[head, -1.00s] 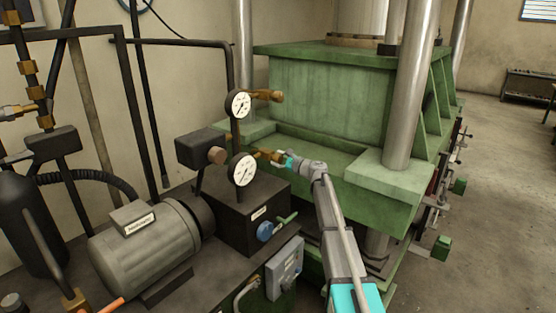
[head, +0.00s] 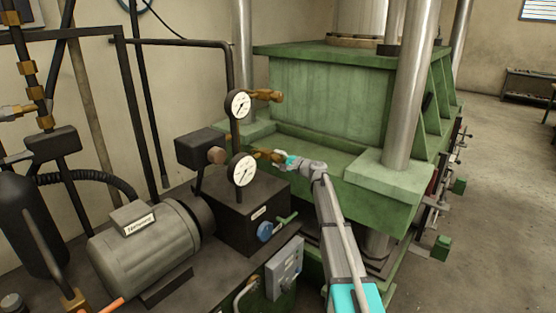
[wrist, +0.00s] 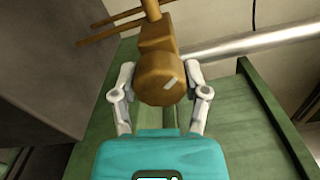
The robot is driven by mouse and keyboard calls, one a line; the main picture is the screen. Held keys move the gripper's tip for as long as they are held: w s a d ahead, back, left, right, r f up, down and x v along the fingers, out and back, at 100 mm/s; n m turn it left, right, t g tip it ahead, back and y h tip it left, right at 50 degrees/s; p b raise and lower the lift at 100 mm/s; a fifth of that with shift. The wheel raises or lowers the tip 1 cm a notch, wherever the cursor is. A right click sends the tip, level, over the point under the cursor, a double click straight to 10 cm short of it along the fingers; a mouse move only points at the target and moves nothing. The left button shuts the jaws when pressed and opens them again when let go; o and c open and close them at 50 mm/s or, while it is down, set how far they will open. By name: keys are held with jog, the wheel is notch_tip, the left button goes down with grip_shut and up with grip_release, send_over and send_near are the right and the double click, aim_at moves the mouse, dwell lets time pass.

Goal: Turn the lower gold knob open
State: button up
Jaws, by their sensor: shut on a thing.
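The lower gold knob (head: 265,154) sits on a brass fitting beside the lower white gauge (head: 241,170) in the head view. In the wrist view the knob's round end (wrist: 160,80) faces me, with a short pale mark on its face tilted to the right. My gripper (head: 281,156) reaches the knob from the right. In the wrist view its two grey fingers (wrist: 160,74) lie on the left and right sides of the knob, shut on it. The upper gold knob (head: 274,95) stands above, beside the upper gauge (head: 237,104), untouched.
The green press (head: 320,100) stands behind and to the right of the knob, with a steel column (head: 410,90). A black box (head: 200,147) is left of the gauges. A grey motor (head: 145,245) and a dark block (head: 245,215) lie below. Open floor shows at far right.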

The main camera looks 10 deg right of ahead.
jog(key=n, duration=0.5)
jog(key=shift+n, duration=0.3)
jog(key=n, duration=0.4)
jog(key=shift+n, duration=0.3)
jog(key=o, duration=1.2)
jog(key=shift+c, duration=0.2)
jog(key=shift+s, duration=0.1)
jog(key=v, duration=1.2)
